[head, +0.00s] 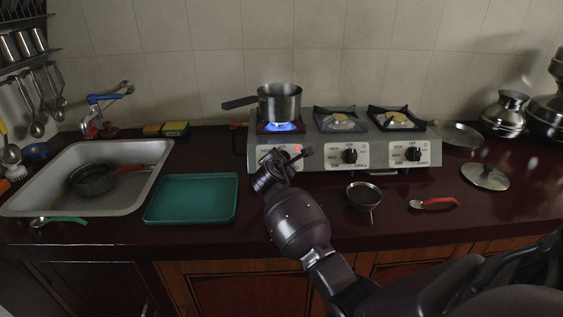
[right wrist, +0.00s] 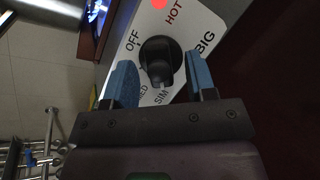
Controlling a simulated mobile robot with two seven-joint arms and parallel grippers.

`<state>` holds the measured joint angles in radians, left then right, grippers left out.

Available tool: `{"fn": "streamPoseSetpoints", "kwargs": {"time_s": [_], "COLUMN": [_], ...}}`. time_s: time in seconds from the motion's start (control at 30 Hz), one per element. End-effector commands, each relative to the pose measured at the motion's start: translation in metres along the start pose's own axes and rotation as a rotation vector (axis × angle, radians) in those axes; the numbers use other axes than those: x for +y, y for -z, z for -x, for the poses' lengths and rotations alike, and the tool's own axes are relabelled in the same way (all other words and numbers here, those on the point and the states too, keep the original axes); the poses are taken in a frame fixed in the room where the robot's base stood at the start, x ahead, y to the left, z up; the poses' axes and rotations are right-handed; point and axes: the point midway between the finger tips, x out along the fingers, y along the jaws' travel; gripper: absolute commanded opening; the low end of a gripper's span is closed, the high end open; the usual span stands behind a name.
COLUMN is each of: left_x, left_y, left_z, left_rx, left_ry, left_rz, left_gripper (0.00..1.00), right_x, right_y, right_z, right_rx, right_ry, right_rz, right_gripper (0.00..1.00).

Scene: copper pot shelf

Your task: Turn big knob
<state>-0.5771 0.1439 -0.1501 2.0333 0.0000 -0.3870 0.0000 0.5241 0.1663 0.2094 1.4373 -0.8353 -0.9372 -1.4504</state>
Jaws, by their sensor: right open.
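The big knob (right wrist: 158,58) is black and sits on a white plate lettered OFF, MED, SIM, HOT and BIG in the right wrist view. My right gripper (right wrist: 160,64) is open, with one blue finger on each side of the knob; whether either finger touches it is unclear. In the head view my right gripper (head: 284,158) is at the left end of the stove (head: 345,156) and hides this knob. A red light (head: 298,149) shows beside it. Blue flame (head: 284,127) burns under the saucepan (head: 280,103) on the left burner. My left gripper is not in view.
Two other knobs (head: 349,155) (head: 413,153) are to the right on the stove front. A green tray (head: 192,198) lies left of my arm, beside the sink (head: 40,208). A strainer (head: 364,195), a red-handled utensil (head: 434,203) and a lid (head: 485,177) lie to the right.

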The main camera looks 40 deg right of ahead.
Motion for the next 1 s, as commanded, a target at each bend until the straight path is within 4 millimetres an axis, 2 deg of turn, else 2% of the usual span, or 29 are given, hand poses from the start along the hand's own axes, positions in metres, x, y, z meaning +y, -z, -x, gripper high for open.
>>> {"fn": "streamPoseSetpoints", "kwargs": {"time_s": [0.37,0.47,0.7,1.0], "left_x": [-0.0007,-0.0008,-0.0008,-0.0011], "left_y": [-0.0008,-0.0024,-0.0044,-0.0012], "left_z": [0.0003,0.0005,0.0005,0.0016], "left_rx": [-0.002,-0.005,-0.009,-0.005], "left_ry": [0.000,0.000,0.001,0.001], "left_rz": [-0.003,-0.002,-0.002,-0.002], "left_gripper": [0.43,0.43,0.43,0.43], "right_x": [0.0008,0.0007,0.0006,0.0016], "right_y": [-0.0005,-0.0005,-0.0004,-0.0012], "right_z": [-0.0056,-0.0055,-0.0054,-0.0050], "right_rx": [0.000,0.000,0.000,0.000], "right_ry": [-0.001,-0.001,-0.001,0.011], "right_rz": [-0.001,-0.001,-0.001,-0.035], "right_gripper": [0.51,0.39,0.02,0.02]}}
